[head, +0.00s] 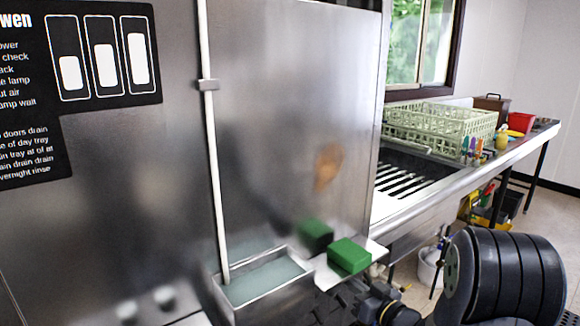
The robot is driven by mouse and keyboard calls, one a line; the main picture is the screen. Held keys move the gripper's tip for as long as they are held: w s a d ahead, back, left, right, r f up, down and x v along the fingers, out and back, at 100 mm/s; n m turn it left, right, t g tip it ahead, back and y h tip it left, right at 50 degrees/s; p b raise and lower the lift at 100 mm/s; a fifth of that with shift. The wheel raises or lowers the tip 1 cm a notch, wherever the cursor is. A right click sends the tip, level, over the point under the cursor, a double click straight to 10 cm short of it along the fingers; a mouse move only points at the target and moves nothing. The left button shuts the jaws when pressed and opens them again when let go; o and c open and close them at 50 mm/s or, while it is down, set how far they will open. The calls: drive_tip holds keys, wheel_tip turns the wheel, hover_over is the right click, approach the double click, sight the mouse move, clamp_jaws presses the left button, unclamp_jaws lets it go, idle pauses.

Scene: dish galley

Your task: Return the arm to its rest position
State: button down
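My arm shows at the lower right as a large, dark ribbed link. Dark machinery at the bottom edge, just below the green block, appears to be my gripper (375,303). It is partly cut off by the frame, and its fingers cannot be made out. I cannot tell whether it is open or holds anything. The green block (349,256) sits on a small pale ledge (325,276) against the steel machine, above and left of this part.
A steel machine front (290,110) fills the left and middle. A white upright rod (212,150) stands in a shallow water trough (262,282). A steel counter (425,205) runs right with a pale green rack (440,128), bottles and a red container (521,122). Floor shows at far right.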

drive_tip(key=shift+r+g+p, duration=0.3)
drive_tip(key=shift+p, duration=0.3)
drive_tip(key=shift+s+d+r, duration=0.15)
drive_tip(key=shift+d+r, duration=0.05)
drive_tip(key=shift+r, duration=0.05)
